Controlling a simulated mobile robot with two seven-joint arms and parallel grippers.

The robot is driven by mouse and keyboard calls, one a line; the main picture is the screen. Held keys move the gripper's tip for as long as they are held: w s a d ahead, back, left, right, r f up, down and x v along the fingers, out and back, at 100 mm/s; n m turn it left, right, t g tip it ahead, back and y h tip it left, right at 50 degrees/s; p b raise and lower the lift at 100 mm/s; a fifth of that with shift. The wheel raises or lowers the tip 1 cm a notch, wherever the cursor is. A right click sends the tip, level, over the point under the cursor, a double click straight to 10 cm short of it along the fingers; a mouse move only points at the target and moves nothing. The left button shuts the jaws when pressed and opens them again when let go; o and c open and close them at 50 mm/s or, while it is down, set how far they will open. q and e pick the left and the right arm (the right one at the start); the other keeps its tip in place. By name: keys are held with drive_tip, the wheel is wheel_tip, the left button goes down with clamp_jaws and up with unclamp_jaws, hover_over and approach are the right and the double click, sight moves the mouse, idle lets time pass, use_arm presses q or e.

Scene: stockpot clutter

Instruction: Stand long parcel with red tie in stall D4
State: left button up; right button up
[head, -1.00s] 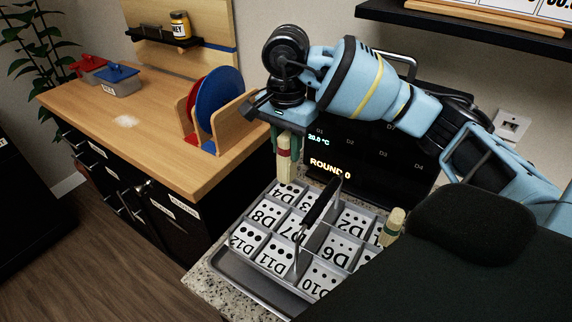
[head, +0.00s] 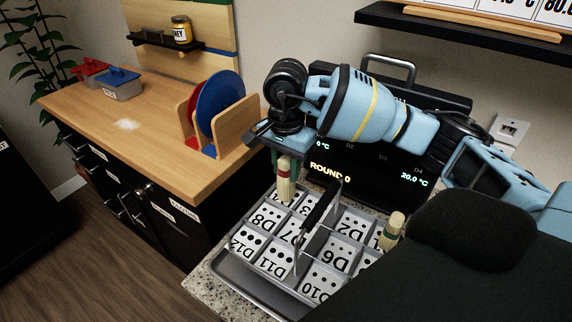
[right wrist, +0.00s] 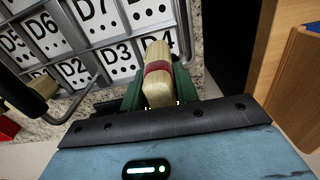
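The long parcel with the red tie (head: 285,189) is pale, upright, and held in my right gripper (head: 285,166). Its lower end is over stall D4 of the grey divided carrier (head: 246,270), covering most of that label in the head view. In the right wrist view, the parcel (right wrist: 158,88) is between the green fingers of the gripper (right wrist: 158,92), with the D4 card (right wrist: 152,42) partly behind its far end. I cannot tell whether its end touches the stall floor. My left gripper is not in view.
The carrier's black handle (head: 320,206) rises close to the right of the held parcel. A pale parcel with a green tie (head: 392,230) stands at the carrier's right side. A black display panel (head: 350,165) stands behind. A wooden counter (head: 150,150) with a plate rack is at left.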

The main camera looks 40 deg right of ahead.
drive_tip(key=o, duration=0.5)
drive_tip(key=shift+c, duration=0.2)
wheel_tip(320, 180, up, 12)
drive_tip(key=shift+r+p, duration=0.2)
drive_tip(key=shift+p, duration=0.15)
drive_tip(key=shift+f, duration=0.1)
idle(0.3)
